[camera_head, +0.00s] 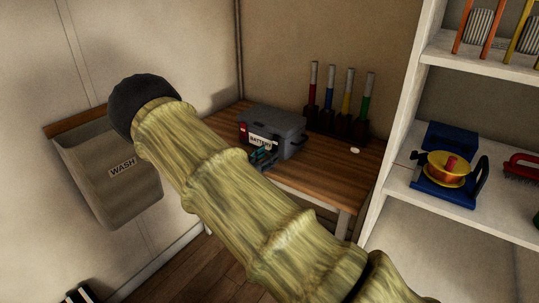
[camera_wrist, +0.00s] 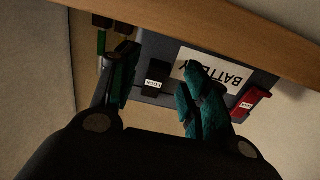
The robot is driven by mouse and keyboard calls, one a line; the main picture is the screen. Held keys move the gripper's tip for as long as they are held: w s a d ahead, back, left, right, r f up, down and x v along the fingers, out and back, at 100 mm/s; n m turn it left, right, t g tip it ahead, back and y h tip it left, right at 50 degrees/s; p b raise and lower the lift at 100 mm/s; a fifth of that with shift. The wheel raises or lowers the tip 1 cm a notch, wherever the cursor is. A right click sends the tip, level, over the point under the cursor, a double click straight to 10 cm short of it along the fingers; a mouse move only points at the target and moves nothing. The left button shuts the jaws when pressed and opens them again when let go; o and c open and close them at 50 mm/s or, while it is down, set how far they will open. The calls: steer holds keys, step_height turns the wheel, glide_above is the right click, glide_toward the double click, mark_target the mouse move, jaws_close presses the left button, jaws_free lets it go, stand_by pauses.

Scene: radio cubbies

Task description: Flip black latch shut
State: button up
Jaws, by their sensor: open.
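The grey battery box (camera_head: 286,123), labelled BATTERY, stands on the wooden table; its front shows upside down in the wrist view (camera_wrist: 262,68). The black latch (camera_wrist: 155,73) with a small white label is on that front. I cannot tell if it is fully open or partly closed. My gripper (camera_wrist: 160,60) is open, with teal fingers on either side of the black latch in the picture; contact is unclear. My gripper (camera_head: 263,157) is at the box's front in the head view, partly behind my arm.
A red latch (camera_wrist: 250,104) is on the same box front. A rack of several colored-handled tools (camera_head: 340,122) stands behind the box. A small white object (camera_head: 355,150) lies on the table (camera_head: 325,180). White shelves (camera_head: 400,190) rise at right; a WASH bin (camera_head: 105,175) hangs at left.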

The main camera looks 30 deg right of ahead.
steer(key=shift+x, duration=0.85)
steer(key=c, duration=1)
steer(key=shift+w+d+f+h+b, duration=0.1)
steer(key=shift+d+f+h+b, duration=0.25)
steer(key=shift+b, duration=0.8)
steer(key=shift+w+d+f+t+h+b, duration=0.1)
steer(key=shift+d+t+h+b, duration=0.25)
steer(key=shift+h+b, duration=0.5)
steer(key=shift+a, duration=0.1)
steer(key=o, duration=1)
